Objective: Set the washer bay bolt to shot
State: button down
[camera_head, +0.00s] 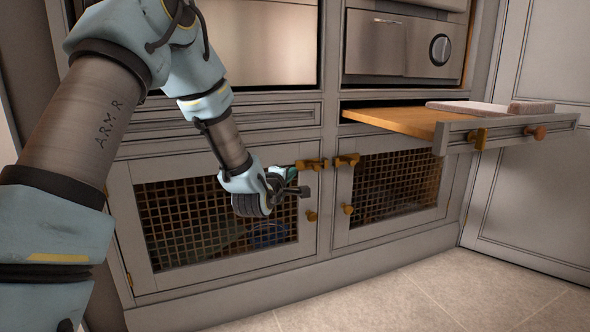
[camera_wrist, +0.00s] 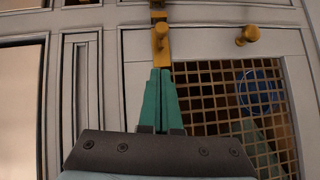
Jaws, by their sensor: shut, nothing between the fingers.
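A brass bolt (camera_head: 312,164) lies across the top inner corner of the left lattice door (camera_head: 128,210). A second brass fitting (camera_head: 346,160) sits just right of it on the right lattice door (camera_head: 400,225). I cannot tell which is the washer bay bolt, or whether either bolt is shot. My gripper (camera_head: 292,172) is in front of the left door, just below and left of the left bolt. In the wrist view its teal fingers (camera_wrist: 162,72) are shut and empty, their tips at the end of the brass piece (camera_wrist: 161,42). Contact is unclear.
Brass knobs (camera_head: 311,216) and (camera_head: 348,209) stick out of the lattice doors. A pulled-out wooden shelf (camera_head: 400,119) juts out at right, with its own brass fitting (camera_head: 478,139) and a pale slab (camera_head: 490,107) on top. An oven (camera_head: 405,45) is above. The floor (camera_head: 420,290) is clear.

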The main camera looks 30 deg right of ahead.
jog(key=p+v, duration=0.1)
jog(key=v, duration=0.4)
jog(key=shift+s, duration=0.1)
dwell(0.3)
jog(key=w+a+f+m+g+y+p, duration=0.15)
jog(key=a+y, duration=0.25)
jog(key=a, duration=0.6)
jog(key=w+a+f+m+g+y, duration=0.1)
jog(key=a+m+y, duration=0.2)
jog(key=a, duration=0.7)
jog(key=s+a+m+g+y+p, duration=0.1)
jog(key=s+a+m+g+y, duration=0.15)
jog(key=s+a, duration=0.6)
jog(key=s+a+m+g+y+p, duration=0.1)
jog(key=s+a+g+y, duration=0.3)
jog(key=a, duration=0.8)
notch_tip(320, 180, up, 38)
jog(key=s+h+p, duration=0.1)
jog(key=s+p, duration=0.1)
jog(key=p, duration=3.6)
jog(key=shift+s+r+g, duration=0.2)
jog(key=shift+s+g, duration=0.05)
jog(key=shift+g, duration=0.05)
